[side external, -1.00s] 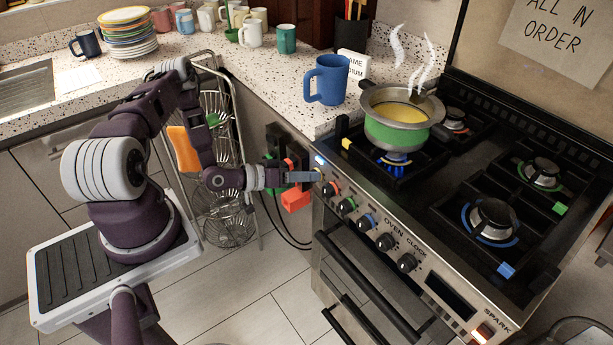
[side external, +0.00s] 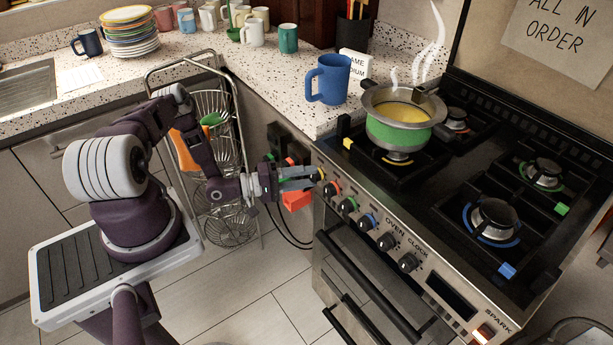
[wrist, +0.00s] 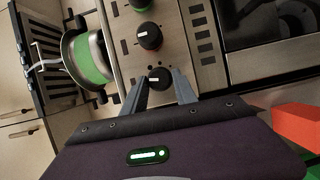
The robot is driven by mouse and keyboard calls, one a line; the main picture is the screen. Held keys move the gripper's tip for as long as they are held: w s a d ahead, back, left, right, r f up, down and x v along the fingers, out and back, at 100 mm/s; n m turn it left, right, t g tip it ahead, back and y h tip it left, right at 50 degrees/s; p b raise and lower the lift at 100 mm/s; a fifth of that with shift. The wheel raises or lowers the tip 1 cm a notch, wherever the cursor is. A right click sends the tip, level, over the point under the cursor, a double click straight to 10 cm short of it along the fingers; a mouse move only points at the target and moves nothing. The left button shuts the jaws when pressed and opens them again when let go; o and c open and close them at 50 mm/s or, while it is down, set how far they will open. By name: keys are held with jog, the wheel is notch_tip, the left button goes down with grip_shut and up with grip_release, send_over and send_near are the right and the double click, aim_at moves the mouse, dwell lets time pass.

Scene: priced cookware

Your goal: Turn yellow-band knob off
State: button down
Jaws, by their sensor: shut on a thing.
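The yellow-band knob (side external: 321,173) is the leftmost knob on the stove's front panel in the side external view, partly covered by my fingers. My gripper (side external: 312,178) reaches it from the left and is shut on it. In the wrist view the black knob (wrist: 160,78) with a white mark sits between the two fingertips; its band colour does not show there. The yellow-tagged burner (side external: 397,157) at the front left shows no flame under the green-banded pot (side external: 398,133) of yellow food, which still steams.
Red-band (side external: 333,188), green-band (side external: 348,205) and blue-band (side external: 367,221) knobs sit close to the right along the panel. A blue mug (side external: 328,79) stands on the counter. A wire rack (side external: 215,190) stands behind my arm.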

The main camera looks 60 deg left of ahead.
jog(key=shift+f+n+t, duration=0.15)
jog(key=shift+n+t, duration=0.35)
jog(key=shift+n, duration=0.6)
jog(key=c, duration=1)
grip_release()
jog(key=shift+o, duration=0.2)
jog(key=v, duration=0.7)
